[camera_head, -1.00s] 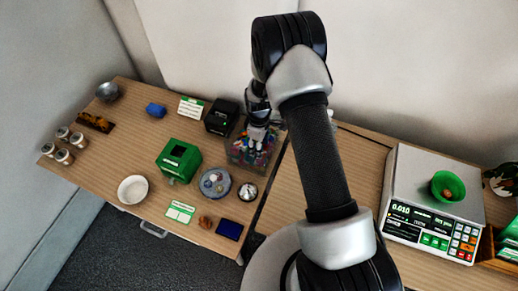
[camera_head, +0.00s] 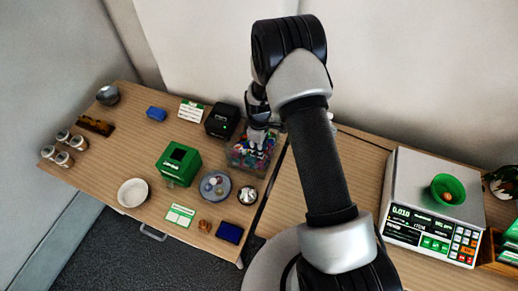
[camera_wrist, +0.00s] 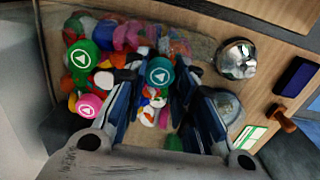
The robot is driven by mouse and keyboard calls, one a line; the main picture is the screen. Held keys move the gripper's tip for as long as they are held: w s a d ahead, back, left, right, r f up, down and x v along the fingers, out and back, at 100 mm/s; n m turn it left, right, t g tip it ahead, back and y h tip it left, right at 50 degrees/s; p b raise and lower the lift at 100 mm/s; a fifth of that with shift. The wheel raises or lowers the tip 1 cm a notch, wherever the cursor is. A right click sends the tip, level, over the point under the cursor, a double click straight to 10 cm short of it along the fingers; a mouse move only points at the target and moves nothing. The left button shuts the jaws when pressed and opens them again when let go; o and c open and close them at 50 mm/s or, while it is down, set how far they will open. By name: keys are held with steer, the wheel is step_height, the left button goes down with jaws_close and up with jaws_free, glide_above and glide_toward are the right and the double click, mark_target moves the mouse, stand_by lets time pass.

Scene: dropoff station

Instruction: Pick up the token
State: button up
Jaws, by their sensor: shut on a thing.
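A green token (camera_wrist: 160,72) with a white triangle mark sits between the fingertips of my gripper (camera_wrist: 158,77) in the wrist view. The gripper is shut on it. It is over a clear bin (camera_head: 235,160) full of colourful pieces. Another green token (camera_wrist: 83,57) and a pink token (camera_wrist: 88,105), both with triangle marks, lie among the pieces to the left. In the head view my gripper (camera_head: 257,138) is at the bin, and the held token cannot be made out there. I cannot tell whether the held token touches the pieces below.
A black box (camera_head: 222,120) stands close to the bin's left. A round grey dish (camera_head: 207,196), a shiny metal bowl (camera_head: 247,193) and a green box (camera_head: 178,163) stand in front. A scale (camera_head: 410,170) with a green bowl (camera_head: 447,188) is on the right table.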

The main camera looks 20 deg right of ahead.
step_height(320, 180, up, 20)
steer(key=p, duration=0.3)
